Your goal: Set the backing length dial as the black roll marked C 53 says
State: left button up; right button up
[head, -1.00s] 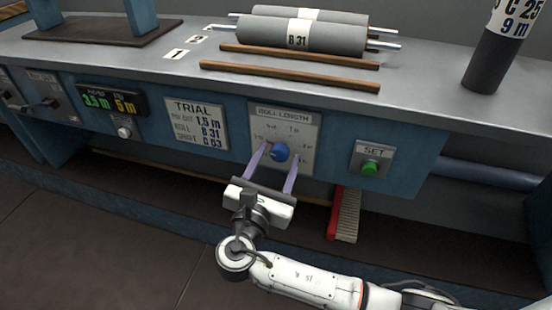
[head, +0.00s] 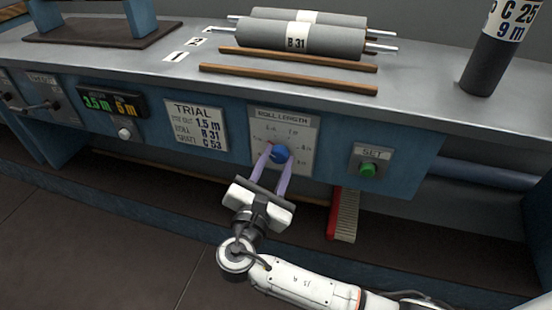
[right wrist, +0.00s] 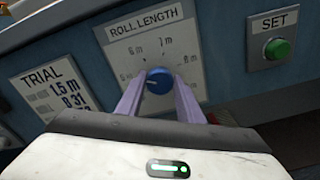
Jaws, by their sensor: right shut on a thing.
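The blue dial knob (head: 281,153) sits on the pale plate headed ROLL LENGTH (head: 300,128) on the blue bench front. It also shows in the right wrist view (right wrist: 158,82), with a white mark pointing left; the scale labels are mostly too blurred to read. My right gripper (head: 273,160) is shut on the knob, with a purple finger on each side. A dark upright roll (head: 487,62) at the right end of the bench is labelled C 25 and 9 m. The trial card (head: 197,125) reads 1.5 m, B 31 and C 53. No roll marked C 53 shows.
A SET plate with a green button (head: 367,170) is right of the dial. Grey rolls (head: 270,36), one marked B 31, lie behind wooden strips on the bench. A red-backed brush (head: 343,215) is below.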

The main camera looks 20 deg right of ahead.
jog(key=shift+m, duration=0.5)
jog(key=m, duration=0.2)
jog(key=shift+s+f+m, duration=0.1)
jog(key=shift+f+m, duration=0.05)
jog(key=shift+m, duration=1.15)
jog(key=shift+m+b, duration=0.35)
jog(key=shift+m, duration=0.25)
pick_arm(q)
jog(key=shift+d+f, duration=0.2)
jog(key=shift+f, duration=0.1)
jog(key=shift+r, duration=0.1)
pick_arm(e)
jog(key=o, duration=1.1)
jog(key=shift+c, duration=0.2)
pick_arm(q)
jog(key=shift+s, duration=0.15)
pick_arm(e)
jog(key=shift+m, duration=0.3)
